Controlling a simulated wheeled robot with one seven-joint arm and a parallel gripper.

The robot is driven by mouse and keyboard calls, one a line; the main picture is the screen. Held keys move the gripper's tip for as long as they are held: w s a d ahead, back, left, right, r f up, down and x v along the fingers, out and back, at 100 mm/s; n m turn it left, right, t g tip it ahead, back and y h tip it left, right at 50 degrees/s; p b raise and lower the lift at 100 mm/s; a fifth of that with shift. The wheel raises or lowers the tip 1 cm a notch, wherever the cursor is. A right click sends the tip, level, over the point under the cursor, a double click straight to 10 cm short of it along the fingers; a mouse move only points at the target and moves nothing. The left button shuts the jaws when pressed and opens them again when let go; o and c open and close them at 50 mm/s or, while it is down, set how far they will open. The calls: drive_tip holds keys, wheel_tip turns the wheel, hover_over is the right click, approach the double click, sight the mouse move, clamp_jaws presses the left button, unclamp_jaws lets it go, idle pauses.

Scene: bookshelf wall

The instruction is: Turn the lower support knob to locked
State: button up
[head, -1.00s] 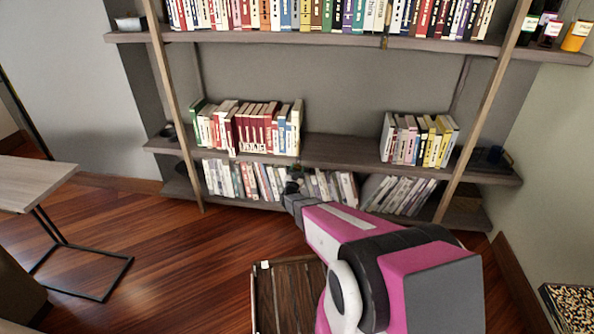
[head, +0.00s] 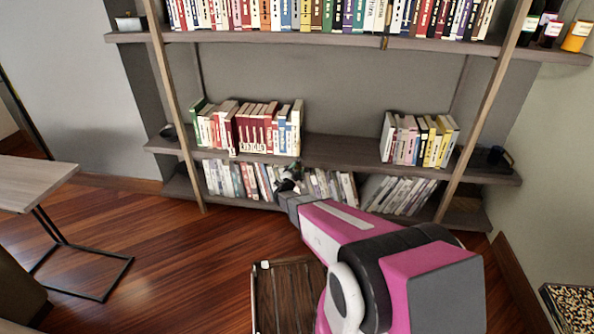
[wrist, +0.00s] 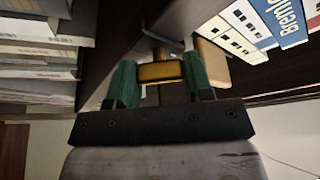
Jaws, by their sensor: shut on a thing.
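The lower support knob is a small brass-yellow bar (wrist: 161,72) in the middle of the wrist view, under the edge of a brown shelf board. My gripper (wrist: 160,80) has a green fingertip on each side of it and is shut on it. A dark bracket (wrist: 162,40) shows just behind the knob. In the head view my gripper (head: 287,180) is at the front of the lower shelf, between the two groups of lower books. The knob cannot be made out there, and no lock marking is legible.
Books (wrist: 40,60) stand close on the left of the wrist view, and others (wrist: 265,25) at upper right. In the head view the middle shelf board (head: 340,150) runs just above my gripper. A side table (head: 30,183) stands at left; open wooden floor lies between.

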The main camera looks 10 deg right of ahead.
drive_tip(key=m+g, duration=0.1)
drive_tip(key=m, duration=0.1)
drive_tip(key=m+g, duration=0.1)
drive_tip(key=m, duration=0.2)
drive_tip(key=shift+a+r+m+h, duration=0.1)
drive_tip(key=shift+m+h, duration=0.2)
drive_tip(key=shift+m+g, duration=1)
drive_tip(key=shift+m, duration=1.2)
drive_tip(key=shift+y, duration=0.4)
drive_tip(key=o, duration=0.9)
drive_tip(key=v, duration=1.1)
drive_tip(key=shift+w, duration=0.1)
